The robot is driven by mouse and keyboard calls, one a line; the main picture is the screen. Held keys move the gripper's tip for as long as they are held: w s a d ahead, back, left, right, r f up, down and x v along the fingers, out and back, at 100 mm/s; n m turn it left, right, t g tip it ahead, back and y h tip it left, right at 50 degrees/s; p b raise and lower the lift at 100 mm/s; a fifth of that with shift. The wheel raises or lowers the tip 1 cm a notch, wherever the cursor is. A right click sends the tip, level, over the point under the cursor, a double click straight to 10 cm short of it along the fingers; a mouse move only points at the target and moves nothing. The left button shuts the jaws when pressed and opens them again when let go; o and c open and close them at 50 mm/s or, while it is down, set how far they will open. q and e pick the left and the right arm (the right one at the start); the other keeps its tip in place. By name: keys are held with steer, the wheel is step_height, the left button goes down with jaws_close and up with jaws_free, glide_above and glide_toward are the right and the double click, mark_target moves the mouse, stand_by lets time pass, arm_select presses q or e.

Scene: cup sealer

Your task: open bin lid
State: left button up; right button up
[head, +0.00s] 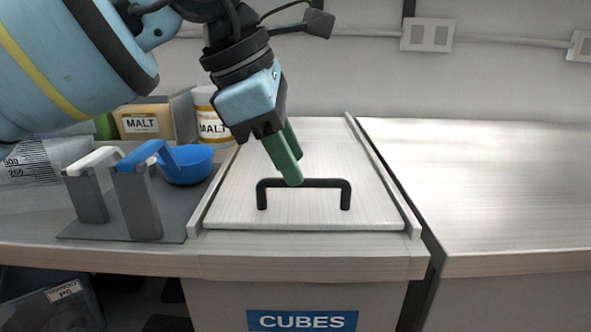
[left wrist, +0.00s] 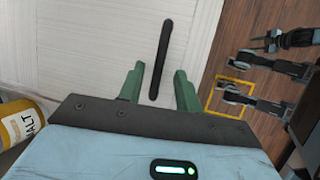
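The bin lid (head: 300,212) is a pale panel lying flat and closed in the counter, between two side rails. A black bar handle (head: 330,183) stands on it near the front edge. My left gripper (head: 291,180) has green fingers and points down at the left part of the handle. In the left wrist view the handle (left wrist: 161,58) runs lengthwise between the two spread fingertips of my left gripper (left wrist: 158,82), with gaps on both sides. The gripper is open and holds nothing. My right gripper does not show clearly in the head view.
A grey stand (head: 140,205) with blue and white scoop handles and a blue scoop bowl (head: 187,165) is left of the lid. Malt containers (head: 143,122) stand behind it. The counter to the right (head: 480,190) is clear. A "CUBES" label (head: 302,321) is on the front below.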

arm_select(q)
steer(key=shift+x, duration=1.15)
jaws_close()
